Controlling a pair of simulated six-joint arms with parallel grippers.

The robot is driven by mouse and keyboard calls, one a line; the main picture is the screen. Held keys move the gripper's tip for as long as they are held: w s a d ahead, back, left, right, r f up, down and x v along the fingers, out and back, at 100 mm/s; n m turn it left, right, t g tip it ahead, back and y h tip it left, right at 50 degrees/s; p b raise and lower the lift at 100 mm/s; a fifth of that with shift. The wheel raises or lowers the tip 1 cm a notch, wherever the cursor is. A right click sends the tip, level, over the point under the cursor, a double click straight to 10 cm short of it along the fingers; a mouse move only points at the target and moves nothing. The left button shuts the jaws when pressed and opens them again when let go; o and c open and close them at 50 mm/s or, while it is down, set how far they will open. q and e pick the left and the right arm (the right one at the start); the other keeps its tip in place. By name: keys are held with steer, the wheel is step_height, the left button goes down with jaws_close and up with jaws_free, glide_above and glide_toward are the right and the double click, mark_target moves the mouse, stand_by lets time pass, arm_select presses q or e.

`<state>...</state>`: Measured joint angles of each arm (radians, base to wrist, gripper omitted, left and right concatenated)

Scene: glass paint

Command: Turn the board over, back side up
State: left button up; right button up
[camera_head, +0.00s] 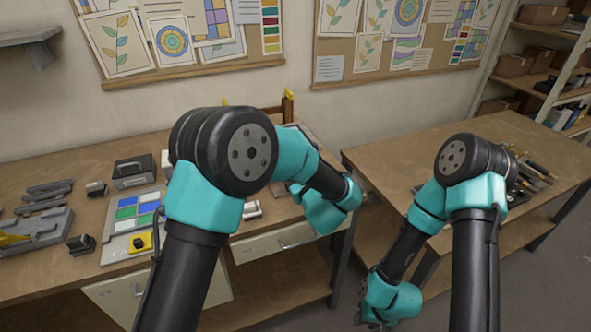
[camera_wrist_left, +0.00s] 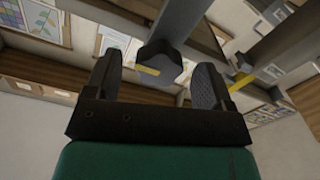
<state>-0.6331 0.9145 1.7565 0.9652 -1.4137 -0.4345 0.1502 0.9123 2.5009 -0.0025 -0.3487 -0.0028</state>
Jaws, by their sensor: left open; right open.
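A flat panel with blue, green and white squares (camera_head: 136,214) lies on the left workbench; I cannot tell whether it is the board. Another flat thing behind my left arm is mostly hidden. My left gripper is hidden behind its own wrist in the head view, over the bench's right end. In the left wrist view my left gripper (camera_wrist_left: 157,82) is open, with nothing clearly held. A grey piece with a yellow strip (camera_wrist_left: 158,60) shows beyond its fingers. My right gripper (camera_head: 375,321) hangs low near the bottom edge, open, in front of the right table, away from the panel.
A yellow block (camera_head: 140,243) sits at the panel's front edge. Grey tools and a dark box (camera_head: 135,172) lie on the left workbench (camera_head: 100,160). Brushes or tools (camera_head: 535,170) lie on the right table (camera_head: 400,160). A gap separates the two tables. Shelves (camera_head: 540,85) stand at the right.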

arm_select(q)
steer(key=shift+x, duration=0.85)
steer(key=c, duration=1.3)
steer(key=shift+o, duration=0.2)
steer(key=shift+n, duration=0.3)
steer(key=shift+d+r+n, duration=0.1)
steer(key=shift+d+n, duration=0.05)
steer(key=shift+n, duration=2.95)
